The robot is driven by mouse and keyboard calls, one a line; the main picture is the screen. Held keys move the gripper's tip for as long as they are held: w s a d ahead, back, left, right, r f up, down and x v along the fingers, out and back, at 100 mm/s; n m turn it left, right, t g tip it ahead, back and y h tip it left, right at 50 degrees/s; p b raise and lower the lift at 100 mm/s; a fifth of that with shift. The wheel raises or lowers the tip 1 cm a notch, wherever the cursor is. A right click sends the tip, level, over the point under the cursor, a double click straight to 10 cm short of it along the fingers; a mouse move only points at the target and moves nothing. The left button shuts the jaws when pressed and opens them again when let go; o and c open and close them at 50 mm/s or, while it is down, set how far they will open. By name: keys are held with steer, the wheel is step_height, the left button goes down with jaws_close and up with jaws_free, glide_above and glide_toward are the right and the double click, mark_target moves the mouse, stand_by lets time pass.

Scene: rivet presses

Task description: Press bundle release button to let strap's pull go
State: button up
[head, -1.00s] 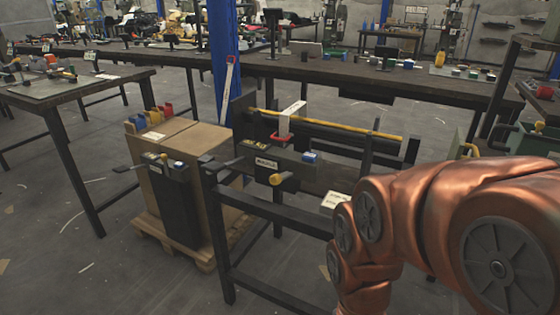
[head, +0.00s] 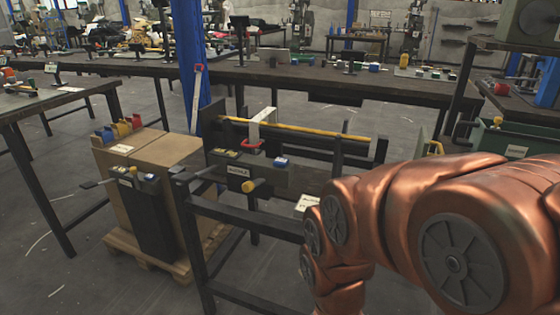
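A dark bench frame stands in the middle of the head view. It carries a long yellow bar (head: 300,130), with a pale upright strap-like piece (head: 262,124) across it and a red loop (head: 252,144) at its foot. A dark panel below has a label (head: 238,171), perhaps reading "BUNDLE", and a yellow knob (head: 250,186). A small box with a blue top (head: 282,162) sits on the panel's upper edge; I cannot tell whether it is the release button. My copper arm fills the lower right. My gripper is out of view.
Left of the frame, cardboard boxes (head: 165,155) on a wooden pallet (head: 150,255) stand behind a black post (head: 145,215) with small controls. A long workbench (head: 250,76) runs behind. Floor at lower left is clear. A green bin (head: 510,140) stands right.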

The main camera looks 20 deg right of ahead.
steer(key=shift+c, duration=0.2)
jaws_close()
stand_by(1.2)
